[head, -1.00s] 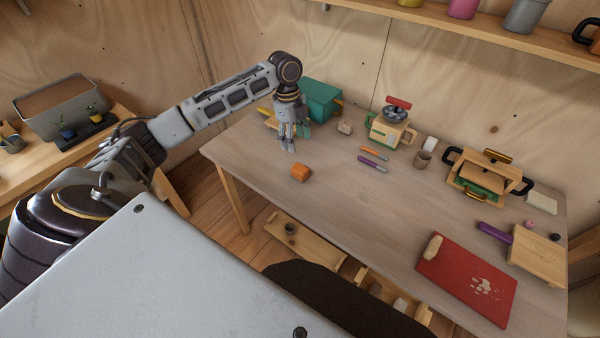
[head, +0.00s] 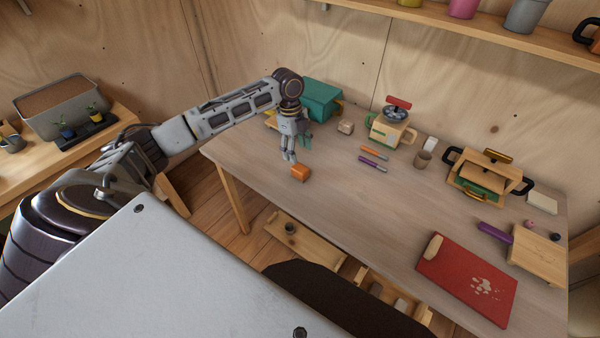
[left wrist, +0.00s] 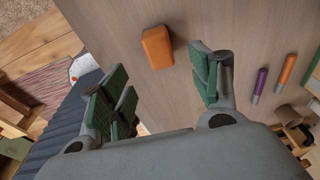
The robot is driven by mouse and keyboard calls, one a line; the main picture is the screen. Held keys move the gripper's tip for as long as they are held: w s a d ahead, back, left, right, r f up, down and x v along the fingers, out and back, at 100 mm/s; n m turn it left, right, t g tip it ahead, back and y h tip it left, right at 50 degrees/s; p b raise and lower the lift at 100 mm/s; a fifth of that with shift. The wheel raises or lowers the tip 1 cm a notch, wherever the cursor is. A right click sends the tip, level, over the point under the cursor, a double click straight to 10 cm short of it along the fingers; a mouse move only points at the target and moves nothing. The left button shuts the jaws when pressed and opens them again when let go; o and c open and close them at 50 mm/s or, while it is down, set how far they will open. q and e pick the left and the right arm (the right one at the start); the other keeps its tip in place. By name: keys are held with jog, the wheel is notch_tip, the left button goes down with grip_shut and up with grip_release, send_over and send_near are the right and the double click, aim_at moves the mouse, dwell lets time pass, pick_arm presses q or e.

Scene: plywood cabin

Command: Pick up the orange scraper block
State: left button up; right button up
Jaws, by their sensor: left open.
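The orange scraper block (head: 300,173) lies on the wooden table near its left front part. My left gripper (head: 289,157) points down just behind and above the block in the head view, apart from it. In the left wrist view the orange block (left wrist: 157,47) lies on the tabletop, ahead of the gap between the spread green-padded fingers of my left gripper (left wrist: 165,88). The gripper is open and nothing is between its fingers. My right gripper is not in view.
Behind the gripper stands a teal box (head: 322,100). An orange marker (head: 374,153) and a purple marker (head: 373,168) lie to the right. A red board (head: 468,278) lies at the front right. The table around the block is clear.

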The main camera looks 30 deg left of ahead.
aim_at(300, 167)
pick_arm(q)
jog(key=shift+d+f, duration=0.15)
jog(key=shift+f, duration=0.9)
jog(key=shift+d+f, duration=0.15)
jog(key=shift+f, duration=0.85)
jog(key=shift+s+f, duration=0.1)
jog(key=shift+f, duration=0.05)
jog(key=shift+d+f, duration=0.15)
jog(key=shift+f, duration=1.1)
jog(key=shift+d+f, duration=0.1)
jog(key=shift+f, duration=1.1)
jog(key=c, duration=1.1)
